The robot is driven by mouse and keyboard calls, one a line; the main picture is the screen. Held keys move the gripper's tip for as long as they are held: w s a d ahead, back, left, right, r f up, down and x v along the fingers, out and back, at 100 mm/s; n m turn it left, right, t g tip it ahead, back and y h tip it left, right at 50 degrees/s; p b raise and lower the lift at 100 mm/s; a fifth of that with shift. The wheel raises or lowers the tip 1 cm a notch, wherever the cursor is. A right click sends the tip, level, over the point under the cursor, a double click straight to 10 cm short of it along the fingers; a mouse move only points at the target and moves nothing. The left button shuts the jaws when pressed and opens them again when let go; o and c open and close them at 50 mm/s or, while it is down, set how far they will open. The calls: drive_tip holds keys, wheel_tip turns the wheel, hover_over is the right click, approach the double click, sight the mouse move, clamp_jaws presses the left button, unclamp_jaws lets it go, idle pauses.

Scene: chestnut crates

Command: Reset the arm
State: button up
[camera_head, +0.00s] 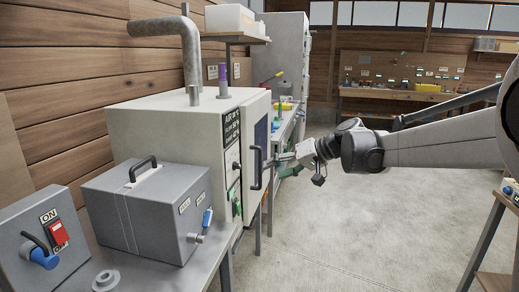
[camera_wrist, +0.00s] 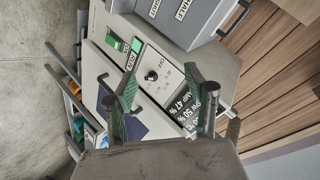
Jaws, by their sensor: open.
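My arm reaches in from the right in the head view. My gripper (camera_head: 278,160) is level, in front of the white cabinet (camera_head: 175,130) and close to the dark vertical handle (camera_head: 257,168) on its door. I cannot tell whether a fingertip touches the handle. In the wrist view my gripper (camera_wrist: 165,92) has its two fingers spread wide apart. Nothing is held between them. Behind them is the cabinet's control face (camera_wrist: 160,75), with a black knob, a green switch and a black label strip. The picture there is rotated.
A grey box (camera_head: 150,212) with a top handle and a switch box (camera_head: 45,240) with a red switch stand on the front-left bench. A bent grey pipe (camera_head: 190,50) rises from the cabinet. Open concrete floor (camera_head: 330,240) lies below my arm. A workbench (camera_head: 400,94) stands far back.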

drive_tip(key=s+d+f+m+h, duration=0.1)
drive_tip(key=s+d+f+h, duration=0.2)
drive_tip(key=s, duration=0.9)
drive_tip(key=s+d+f+m+t+h, duration=0.1)
drive_tip(key=s+d+f+h, duration=0.2)
drive_tip(key=s, duration=0.9)
drive_tip(key=s+d+f+t+h+p, duration=0.1)
drive_tip(key=s+d+h, duration=0.3)
drive_tip(key=s+d, duration=0.4)
drive_tip(key=s+f, duration=0.1)
drive_tip(key=s, duration=0.3)
drive_tip(key=shift+s+d+f+m, duration=0.3)
drive_tip(key=shift+s+f+m, duration=0.05)
drive_tip(key=shift+f+m, duration=0.05)
